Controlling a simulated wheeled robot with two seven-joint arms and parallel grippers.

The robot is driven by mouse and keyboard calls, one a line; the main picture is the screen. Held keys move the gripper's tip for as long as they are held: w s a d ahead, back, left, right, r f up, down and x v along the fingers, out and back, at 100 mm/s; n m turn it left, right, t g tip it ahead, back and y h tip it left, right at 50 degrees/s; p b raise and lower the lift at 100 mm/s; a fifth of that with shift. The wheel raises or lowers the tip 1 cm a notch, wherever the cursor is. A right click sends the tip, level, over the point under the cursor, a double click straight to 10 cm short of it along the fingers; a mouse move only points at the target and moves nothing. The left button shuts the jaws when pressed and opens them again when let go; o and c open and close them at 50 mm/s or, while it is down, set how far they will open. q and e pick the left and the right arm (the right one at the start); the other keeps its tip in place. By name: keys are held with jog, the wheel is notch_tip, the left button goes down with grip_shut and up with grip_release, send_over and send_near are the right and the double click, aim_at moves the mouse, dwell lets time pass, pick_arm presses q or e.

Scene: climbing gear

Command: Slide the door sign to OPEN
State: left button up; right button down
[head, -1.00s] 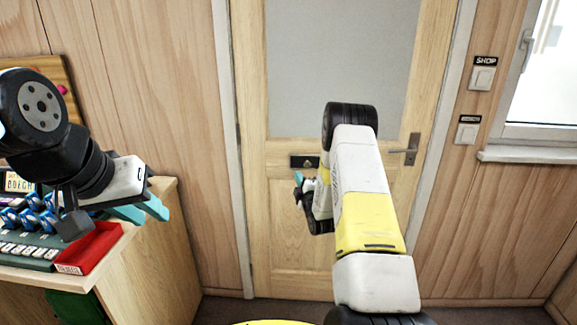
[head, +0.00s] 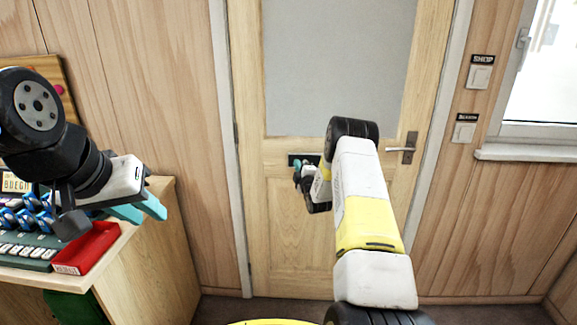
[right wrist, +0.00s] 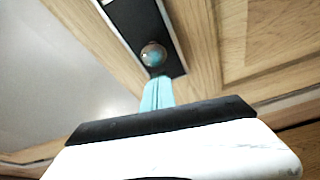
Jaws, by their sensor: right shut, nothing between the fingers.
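The door sign is a dark narrow plate (head: 313,158) on the wooden door, below the grey pane. In the right wrist view the black plate (right wrist: 133,18) runs diagonally and carries a round shiny knob (right wrist: 153,54). My right gripper (head: 297,164) is at the plate and covers part of it. Its teal fingertips (right wrist: 157,80) are shut and empty, right at the knob's lower side; I cannot tell if they touch it. No lettering on the sign is readable. My left gripper (head: 140,210) hangs near the desk at the left, away from the door; its finger gap is unclear.
A metal door handle (head: 403,149) is right of my right arm. Two wall switches (head: 479,76) and a window are further right. A desk with a red tray (head: 88,248) and climbing gear stands under my left arm.

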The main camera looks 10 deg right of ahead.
jog(key=shift+s+d+f, duration=0.15)
jog(key=shift+d, duration=0.15)
jog(key=s+d, duration=0.4)
jog(key=d, duration=1)
jog(key=shift+d, duration=0.4)
jog(key=shift+s+d, duration=0.1)
jog(key=shift+s, duration=0.05)
